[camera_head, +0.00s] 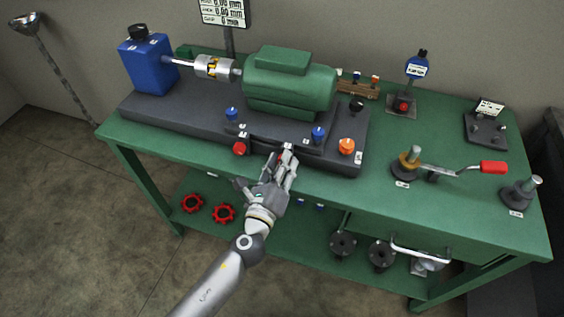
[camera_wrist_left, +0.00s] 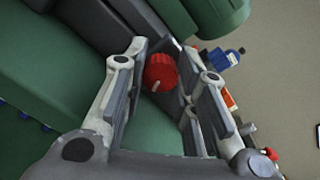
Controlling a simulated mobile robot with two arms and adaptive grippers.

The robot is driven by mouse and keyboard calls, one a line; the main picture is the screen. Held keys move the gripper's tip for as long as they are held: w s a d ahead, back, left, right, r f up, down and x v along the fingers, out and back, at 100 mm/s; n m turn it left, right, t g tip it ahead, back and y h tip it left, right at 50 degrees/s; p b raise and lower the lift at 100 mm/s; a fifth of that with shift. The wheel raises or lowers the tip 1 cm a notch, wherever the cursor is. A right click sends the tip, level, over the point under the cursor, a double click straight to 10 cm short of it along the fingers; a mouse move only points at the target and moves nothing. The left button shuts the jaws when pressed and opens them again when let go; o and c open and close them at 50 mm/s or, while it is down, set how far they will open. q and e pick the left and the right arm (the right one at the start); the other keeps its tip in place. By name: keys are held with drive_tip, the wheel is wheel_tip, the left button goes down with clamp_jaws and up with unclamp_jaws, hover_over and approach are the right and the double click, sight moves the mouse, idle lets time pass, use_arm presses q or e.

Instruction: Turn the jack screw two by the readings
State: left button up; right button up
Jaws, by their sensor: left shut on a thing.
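My left gripper (camera_head: 284,162) is at the front edge of the dark base under the green motor (camera_head: 290,82). In the left wrist view the left gripper's fingers (camera_wrist_left: 168,70) are shut on a red knob (camera_wrist_left: 160,72) with a pale mark on its face. In the head view the fingers hide this knob. Another red knob (camera_head: 239,148) sits left of the gripper on the same front edge. The readout screen (camera_head: 222,12) is cut off at the top; two lines end in mm, but the digits are hard to read. My right gripper is not in view.
Blue knobs (camera_head: 318,132) and an orange knob (camera_head: 347,146) stand close by on the base (camera_head: 190,117). A red-handled crank (camera_head: 492,168) lies at the right of the green bench (camera_head: 420,222). Red handwheels (camera_head: 223,213) and dark discs (camera_head: 343,243) are on the lower shelf.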

use_arm(q)
drive_tip(key=shift+s+f+m, duration=0.1)
drive_tip(key=shift+f+m, duration=0.05)
drive_tip(key=shift+m, duration=0.15)
idle(0.4)
drive_tip(key=o, duration=1)
drive_tip(key=shift+o, duration=0.2)
drive_tip(key=v, duration=1.2)
